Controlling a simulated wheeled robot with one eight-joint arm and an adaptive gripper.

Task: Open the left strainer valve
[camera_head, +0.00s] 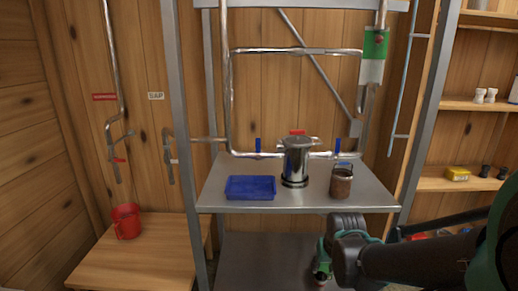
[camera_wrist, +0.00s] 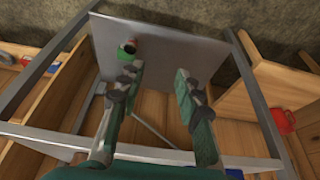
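The metal strainer (camera_head: 296,160) stands on the middle shelf, joined to a horizontal pipe on both sides. The left strainer valve (camera_head: 258,146) has a blue handle standing upright, across the pipe. The right strainer valve (camera_head: 337,146) has a similar upright blue handle. A red handle (camera_head: 297,132) shows above the strainer. My gripper (camera_wrist: 155,73) is open and empty in the wrist view, its two fingers well apart. It is low in front of the steel rack, below the shelf's front edge and away from the valves. The valves do not show in the wrist view.
A blue tray (camera_head: 250,187) and a brown-filled jar (camera_head: 341,183) sit on the steel shelf (camera_head: 220,200) in front of the pipe. Rack posts (camera_head: 186,150) flank the shelf. A red bucket (camera_head: 126,221) stands on the left bench. A green object (camera_wrist: 128,47) shows beyond my fingers.

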